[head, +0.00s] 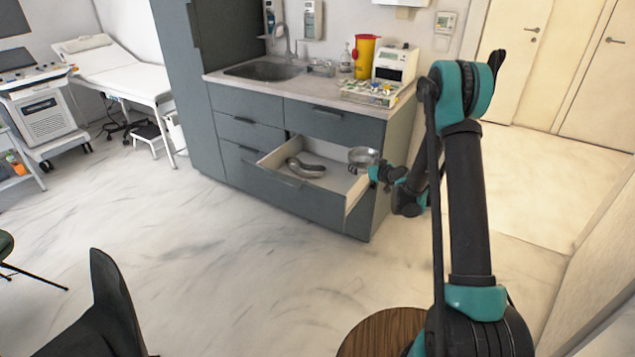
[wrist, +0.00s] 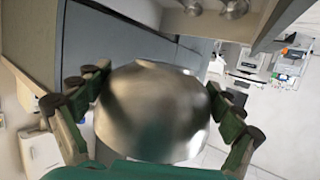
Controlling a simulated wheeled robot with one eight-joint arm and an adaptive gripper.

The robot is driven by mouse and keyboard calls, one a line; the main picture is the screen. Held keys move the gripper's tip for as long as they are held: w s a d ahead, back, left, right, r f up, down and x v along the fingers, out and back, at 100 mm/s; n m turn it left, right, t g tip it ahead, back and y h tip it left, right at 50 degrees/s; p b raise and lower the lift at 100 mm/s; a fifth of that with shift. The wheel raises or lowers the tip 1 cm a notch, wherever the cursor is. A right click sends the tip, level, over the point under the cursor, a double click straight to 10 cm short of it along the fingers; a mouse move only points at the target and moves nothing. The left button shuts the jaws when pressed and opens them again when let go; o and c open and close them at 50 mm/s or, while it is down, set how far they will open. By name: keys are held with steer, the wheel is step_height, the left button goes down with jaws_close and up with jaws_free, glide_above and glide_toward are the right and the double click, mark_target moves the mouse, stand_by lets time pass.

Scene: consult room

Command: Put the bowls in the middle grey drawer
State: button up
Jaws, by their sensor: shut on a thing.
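The middle grey drawer (head: 301,187) is pulled out from the cabinet, with its pale inside showing. A curved steel dish (head: 305,168) lies in it towards the left. My gripper (head: 371,171) is at the drawer's right end and shut on a round steel bowl (head: 363,156). The bowl appears at or over the drawer's right side; I cannot tell whether it touches the drawer. In the wrist view the bowl (wrist: 152,112) fills the space between the fingers, and parts of steel items (wrist: 233,8) show at the top edge.
The counter (head: 310,86) above holds a sink (head: 264,70), a yellow container (head: 365,56), a white device (head: 395,65) and a tray of small items (head: 371,94). A round wooden top (head: 383,335) is near the front. The floor before the drawer is clear.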

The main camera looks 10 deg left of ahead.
steer(key=w+a+r+n+g+y, duration=0.4)
steer(key=a+r+n+g+y, duration=0.15)
steer(key=a, duration=0.55)
step_height(320, 180, down, 20)
steer(key=shift+d+r+h, duration=0.2)
steer(key=shift+r+h, duration=0.05)
steer(key=shift+h, duration=0.1)
steer(key=shift+f, duration=0.65)
steer(key=o, duration=1)
steer(key=shift+r, duration=0.2)
steer(key=r+v, duration=0.1)
steer(key=v, duration=1.1)
